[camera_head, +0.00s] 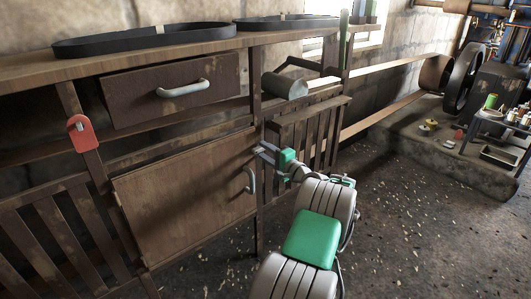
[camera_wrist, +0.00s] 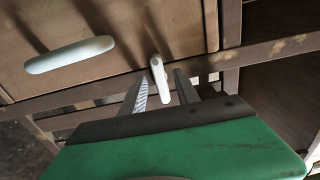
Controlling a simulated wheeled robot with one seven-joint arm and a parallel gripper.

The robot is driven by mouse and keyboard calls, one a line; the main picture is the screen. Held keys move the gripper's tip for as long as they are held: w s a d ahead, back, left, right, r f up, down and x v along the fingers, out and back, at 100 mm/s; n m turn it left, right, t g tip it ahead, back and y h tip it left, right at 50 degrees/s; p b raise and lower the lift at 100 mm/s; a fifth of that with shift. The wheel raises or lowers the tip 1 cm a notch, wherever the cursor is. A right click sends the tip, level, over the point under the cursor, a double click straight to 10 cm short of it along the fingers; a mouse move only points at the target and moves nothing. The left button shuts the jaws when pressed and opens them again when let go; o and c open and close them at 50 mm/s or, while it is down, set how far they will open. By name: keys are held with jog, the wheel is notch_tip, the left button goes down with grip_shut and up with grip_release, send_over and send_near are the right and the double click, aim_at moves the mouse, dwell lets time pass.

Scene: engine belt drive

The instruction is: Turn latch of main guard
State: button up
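The latch is a small pale lever (camera_wrist: 158,72) in the wrist view, mounted beside the edge of a brown panel (camera_wrist: 110,25). My gripper (camera_wrist: 161,79) is open, with one finger on each side of the lever. Small gaps show between the lever and both fingers, so it does not look clamped. In the head view my gripper (camera_head: 262,151) is at the right edge of the brown panel door (camera_head: 180,195), by the post. The latch is too small or hidden to make out there. The panel's pale handle (camera_head: 250,180) is just below my gripper; it also shows in the wrist view (camera_wrist: 70,55).
A slatted wooden panel (camera_head: 310,140) is right of the post. A drawer (camera_head: 170,90) is above the door. A red tag (camera_head: 82,133) hangs at the left. A belt and wheel (camera_head: 462,78) stand at the back right. The floor (camera_head: 395,230) at right is open, with scattered chips.

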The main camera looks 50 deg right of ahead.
jog(key=shift+s, duration=0.1)
jog(key=p+v, duration=0.2)
jog(key=v, duration=0.5)
jog(key=shift+s, duration=0.35)
jog(key=shift+a, duration=0.1)
